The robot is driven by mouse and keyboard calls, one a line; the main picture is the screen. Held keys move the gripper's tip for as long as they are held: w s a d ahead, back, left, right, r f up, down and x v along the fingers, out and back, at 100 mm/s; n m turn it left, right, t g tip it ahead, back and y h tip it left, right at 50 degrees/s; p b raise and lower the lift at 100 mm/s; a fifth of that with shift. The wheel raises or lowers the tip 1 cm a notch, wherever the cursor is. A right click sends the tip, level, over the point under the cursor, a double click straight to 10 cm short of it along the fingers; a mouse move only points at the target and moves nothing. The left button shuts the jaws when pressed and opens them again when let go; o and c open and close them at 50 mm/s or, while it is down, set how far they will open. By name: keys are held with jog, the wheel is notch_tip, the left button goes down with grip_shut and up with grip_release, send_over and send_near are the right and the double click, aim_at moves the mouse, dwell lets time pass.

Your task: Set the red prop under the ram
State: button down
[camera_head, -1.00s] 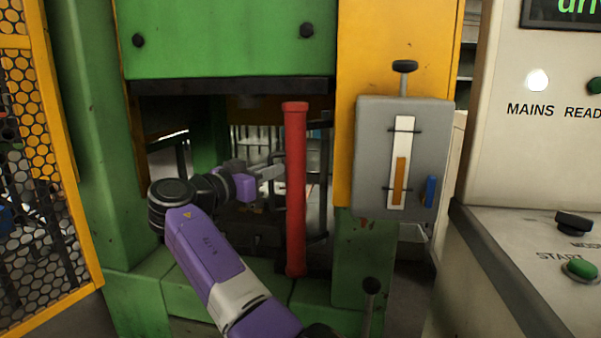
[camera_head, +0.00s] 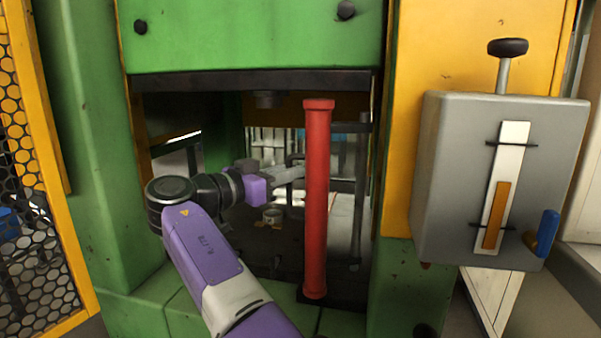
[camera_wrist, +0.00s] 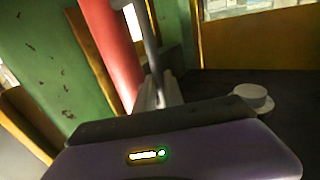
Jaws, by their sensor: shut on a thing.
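The red prop (camera_head: 317,200) is a long red post with a collar at each end. It stands upright in the press opening, right of centre, and its top comes close below the dark lower edge of the green ram (camera_head: 250,82) in the picture. I cannot tell whether it touches the ram or the bed. My gripper (camera_head: 295,174) reaches in from the left and is shut on the prop at about mid-height. In the wrist view the prop (camera_wrist: 108,50) leans across the upper left, beside the gripper; the fingertips are partly hidden.
The green press column (camera_head: 85,150) stands left, with yellow mesh guarding (camera_head: 55,230) beside it. A grey gauge box (camera_head: 500,180) with a knob and blue lever juts out right. A small round pale part (camera_head: 272,216) sits inside the opening, and also shows in the wrist view (camera_wrist: 253,97).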

jog(key=shift+w+d+g, duration=0.1)
jog(key=shift+d+g, duration=0.15)
jog(key=shift+g, duration=0.05)
jog(key=c, duration=1.5)
grip_release()
jog(key=shift+o, duration=0.2)
jog(key=p+v, duration=0.1)
jog(key=v, duration=0.7)
jog(key=shift+a+f+p, duration=0.15)
jog(key=shift+a+p, duration=0.05)
jog(key=shift+p, duration=0.15)
